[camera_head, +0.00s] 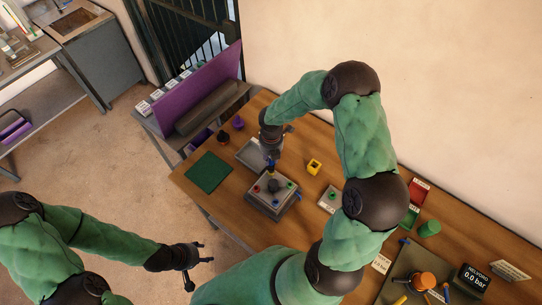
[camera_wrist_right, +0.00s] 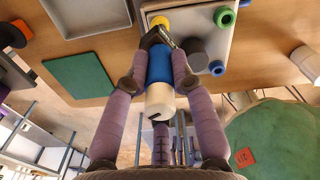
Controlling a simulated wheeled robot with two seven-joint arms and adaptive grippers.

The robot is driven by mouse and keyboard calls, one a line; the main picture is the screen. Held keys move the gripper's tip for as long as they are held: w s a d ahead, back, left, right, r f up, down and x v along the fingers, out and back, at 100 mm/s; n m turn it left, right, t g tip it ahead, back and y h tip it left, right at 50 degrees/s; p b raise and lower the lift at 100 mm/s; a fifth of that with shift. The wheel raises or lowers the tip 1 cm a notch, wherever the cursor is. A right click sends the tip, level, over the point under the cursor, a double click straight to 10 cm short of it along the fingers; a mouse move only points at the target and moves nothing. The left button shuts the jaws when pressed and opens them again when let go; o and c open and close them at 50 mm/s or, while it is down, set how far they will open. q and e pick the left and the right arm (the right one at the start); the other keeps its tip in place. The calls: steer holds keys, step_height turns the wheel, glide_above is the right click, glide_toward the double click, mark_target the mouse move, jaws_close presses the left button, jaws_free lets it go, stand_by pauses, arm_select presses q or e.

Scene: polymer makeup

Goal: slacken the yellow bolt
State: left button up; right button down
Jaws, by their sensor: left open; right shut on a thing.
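The yellow bolt (camera_head: 270,173) sits at the far edge of a grey fixture (camera_head: 271,207) on the wooden table. In the right wrist view the yellow bolt (camera_wrist_right: 159,22) shows just beyond the dark head of a tool. My right gripper (camera_head: 271,155) is above that edge of the fixture. Its fingers are shut on the tool (camera_wrist_right: 159,68), which has a blue and white handle. The tool's head is at the yellow bolt; whether it is fully seated I cannot tell. My left gripper (camera_head: 197,255) is open and empty, away from the table at lower left.
The fixture also bears red (camera_head: 257,188), green (camera_head: 290,185) and blue (camera_head: 275,203) pieces around a dark grey cylinder (camera_wrist_right: 196,49). A green mat (camera_head: 208,172) lies left of it. A yellow block (camera_head: 314,167) and small bins stand to the right.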

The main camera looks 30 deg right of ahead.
stand_by(0.4)
steer(key=shift+n+p, duration=0.8)
steer(key=shift+n, duration=0.1)
steer(key=shift+r+n+p, duration=0.1)
steer(key=shift+n+p, duration=0.3)
steer(key=c, duration=1)
jaws_free()
steer(key=shift+o, duration=0.2)
step_height(320, 180, up, 12)
steer(key=shift+f, duration=0.1)
